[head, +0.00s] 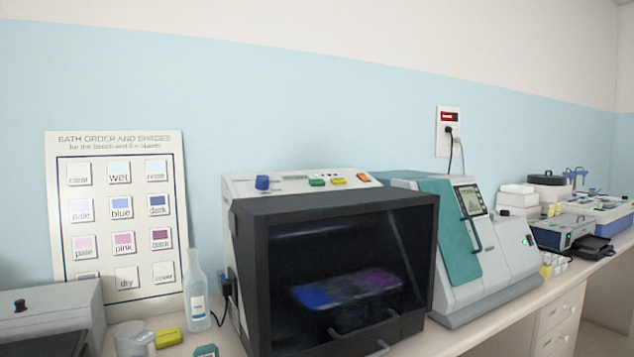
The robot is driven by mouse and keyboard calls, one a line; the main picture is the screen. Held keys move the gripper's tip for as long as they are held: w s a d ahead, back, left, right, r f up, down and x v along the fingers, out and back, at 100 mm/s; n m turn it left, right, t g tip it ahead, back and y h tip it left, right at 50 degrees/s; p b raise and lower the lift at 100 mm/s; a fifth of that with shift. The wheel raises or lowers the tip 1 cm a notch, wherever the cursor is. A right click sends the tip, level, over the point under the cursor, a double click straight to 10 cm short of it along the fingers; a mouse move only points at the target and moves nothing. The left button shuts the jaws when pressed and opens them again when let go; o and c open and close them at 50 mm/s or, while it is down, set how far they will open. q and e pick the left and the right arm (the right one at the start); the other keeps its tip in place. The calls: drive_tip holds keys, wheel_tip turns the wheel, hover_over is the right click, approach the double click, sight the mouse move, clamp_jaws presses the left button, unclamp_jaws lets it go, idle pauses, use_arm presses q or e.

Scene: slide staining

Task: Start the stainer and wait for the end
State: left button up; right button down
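A dark-fronted cabinet (335,215) stands in the middle of the bench and looks like the stainer. Its glass front is closed, and blue and purple patches (345,288) show dimly inside. On its light top panel are a blue knob (262,182), a green button (317,182), a yellow button (339,181) and an orange button (363,177). I cannot tell whether it is running. To its right stands a white and teal machine (470,250) with a small lit screen (470,200). Neither of my grippers is in view.
A bath order chart (120,215) leans on the wall at left. A clear bottle (196,290), a beaker (132,338) and a yellow box (168,337) stand left of the cabinet. A grey box (60,303) is at far left; several devices crowd the bench's right end.

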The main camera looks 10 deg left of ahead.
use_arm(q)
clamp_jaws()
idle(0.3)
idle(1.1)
